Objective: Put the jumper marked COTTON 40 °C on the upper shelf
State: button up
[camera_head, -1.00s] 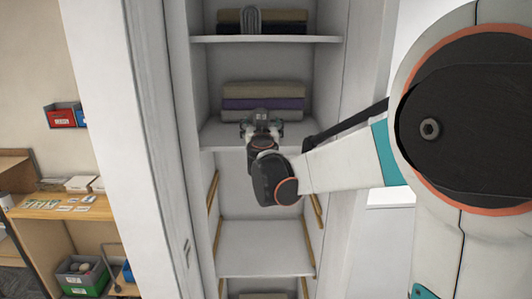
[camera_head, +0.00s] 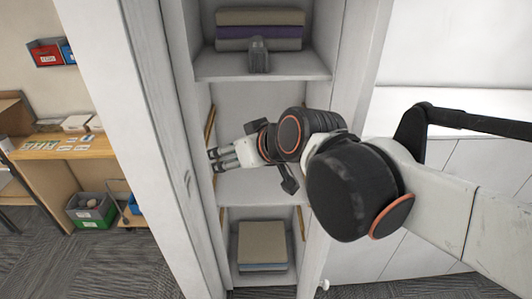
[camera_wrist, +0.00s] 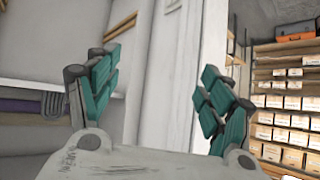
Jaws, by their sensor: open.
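A small grey folded thing (camera_head: 259,55) stands upright at the front of a shelf (camera_head: 213,66) in the tall white cabinet. Behind it is a folded stack with a beige piece (camera_head: 260,17), a purple piece (camera_head: 232,32) and a grey piece. The grey folded thing also shows in the wrist view (camera_wrist: 53,104), left of my gripper. No COTTON 40 °C mark is readable, so I cannot tell which piece is that jumper. My gripper (camera_head: 214,160) is open and empty. It points left in front of the cabinet opening, below that shelf.
A lower shelf (camera_head: 240,190) looks bare. Another folded stack (camera_head: 261,243) lies in the bottom compartment. The cabinet's white left side (camera_head: 140,120) is close to my fingers. A wooden desk (camera_head: 50,150) and bins stand left; stacked boxes (camera_wrist: 285,120) show right in the wrist view.

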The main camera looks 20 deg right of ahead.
jog(key=s+d+f+m+g+h, duration=0.1)
jog(key=s+d+f+g+h, duration=0.1)
jog(key=s+f, duration=0.5)
jog(key=s+d+g, duration=0.1)
jog(key=s+d, duration=0.1)
jog(key=s, duration=0.1)
jog(key=shift+s+d+f+m+h, duration=0.15)
jog(key=shift+f+m+h, duration=0.15)
jog(key=shift+m, duration=0.1)
dwell(0.5)
